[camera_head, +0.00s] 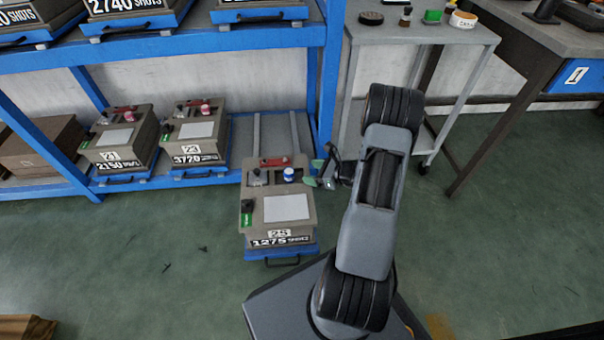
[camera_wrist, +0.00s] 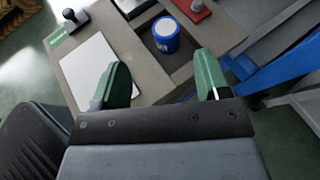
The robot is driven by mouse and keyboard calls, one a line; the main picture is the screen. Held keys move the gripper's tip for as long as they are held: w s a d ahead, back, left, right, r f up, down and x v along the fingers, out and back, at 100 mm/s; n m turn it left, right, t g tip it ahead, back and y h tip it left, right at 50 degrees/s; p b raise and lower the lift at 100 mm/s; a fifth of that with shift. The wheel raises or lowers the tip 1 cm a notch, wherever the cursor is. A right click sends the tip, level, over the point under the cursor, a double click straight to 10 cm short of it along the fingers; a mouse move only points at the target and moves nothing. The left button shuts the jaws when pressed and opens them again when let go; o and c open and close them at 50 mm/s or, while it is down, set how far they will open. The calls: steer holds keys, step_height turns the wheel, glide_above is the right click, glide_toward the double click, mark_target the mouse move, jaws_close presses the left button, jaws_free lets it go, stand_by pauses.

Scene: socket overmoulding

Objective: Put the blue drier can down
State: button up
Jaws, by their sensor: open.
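The blue drier can (camera_head: 289,174) has a white top and stands upright in a recess at the back right of the box marked 25 (camera_head: 262,215). In the wrist view the can (camera_wrist: 166,37) stands clear beyond the fingertips. My gripper (camera_head: 317,173) is just to the right of the can in the head view. In the wrist view my gripper (camera_wrist: 161,70) has its green fingers spread wide, with nothing between them.
Box 25 sits on a pulled-out blue drawer (camera_head: 282,254), with a red part (camera_head: 273,161) behind the can. A grey cart (camera_head: 420,30) stands at the back right. Floor at left is mostly clear.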

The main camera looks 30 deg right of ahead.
steer(key=s+a+r+n+g+y, duration=0.1)
steer(key=s+a+r+n+g, duration=0.1)
steer(key=a+r+n+g, duration=0.35)
steer(key=s+a+r+n+g, duration=0.2)
steer(key=s+a+r+n, duration=0.1)
steer(key=a+r+n, duration=0.4)
steer(key=s+a+r+n+h, duration=0.3)
steer(key=s+r+n+h, duration=0.5)
steer(key=n, duration=0.8)
steer(key=shift+s+a+r+h, duration=0.3)
steer(key=shift+s+h, duration=0.1)
steer(key=shift+s, duration=0.7)
steer(key=shift+g, duration=0.35)
